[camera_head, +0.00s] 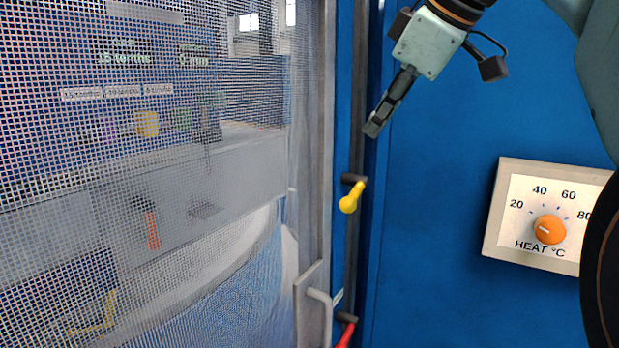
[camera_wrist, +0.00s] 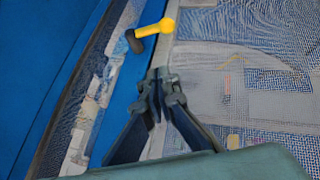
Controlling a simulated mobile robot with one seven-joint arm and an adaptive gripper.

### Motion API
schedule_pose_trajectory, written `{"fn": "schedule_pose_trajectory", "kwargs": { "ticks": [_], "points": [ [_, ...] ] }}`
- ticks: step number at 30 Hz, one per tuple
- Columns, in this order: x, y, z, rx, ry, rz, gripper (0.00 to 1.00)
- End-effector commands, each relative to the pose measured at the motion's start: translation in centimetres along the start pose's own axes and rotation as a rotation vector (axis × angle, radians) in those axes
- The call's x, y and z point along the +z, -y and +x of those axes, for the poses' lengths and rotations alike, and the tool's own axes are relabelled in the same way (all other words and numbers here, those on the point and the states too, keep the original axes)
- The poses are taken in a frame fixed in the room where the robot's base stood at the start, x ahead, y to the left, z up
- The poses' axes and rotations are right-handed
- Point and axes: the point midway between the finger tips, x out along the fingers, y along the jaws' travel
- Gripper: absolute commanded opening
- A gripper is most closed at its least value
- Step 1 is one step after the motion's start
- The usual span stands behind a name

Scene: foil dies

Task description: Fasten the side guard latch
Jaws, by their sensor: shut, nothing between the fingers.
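A yellow-knobbed lever (camera_head: 351,198) sits on a dark pivot on the post at the right edge of the mesh guard (camera_head: 308,140); its knob hangs down and slightly left. It also shows in the wrist view (camera_wrist: 160,26), beyond my fingertips. A red lever (camera_head: 345,336) is lower on the same post, cut off by the bottom edge. I cannot tell which lever is the side guard latch. My gripper (camera_head: 373,127) is shut and empty, above and slightly right of the yellow lever, apart from it. It also shows in the wrist view (camera_wrist: 159,76).
A grey pull handle (camera_head: 318,300) stands on the guard frame, left of the red lever. A heat dial box (camera_head: 545,218) with an orange knob is on the blue panel (camera_head: 450,200) to the right. The panel between post and dial is clear.

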Motion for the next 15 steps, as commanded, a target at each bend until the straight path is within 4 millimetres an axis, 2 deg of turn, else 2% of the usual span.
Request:
{"fn": "schedule_pose_trajectory", "kwargs": {
  "ticks": [5,8,15],
  "points": [
    [0.0,0.0,0.7,-0.001,-0.001,0.001,0.00],
    [0.0,0.1,2.0,-0.004,-0.001,0.001,0.00],
    [0.0,0.1,7.0,-0.005,0.001,0.001,0.00]
  ]
}}
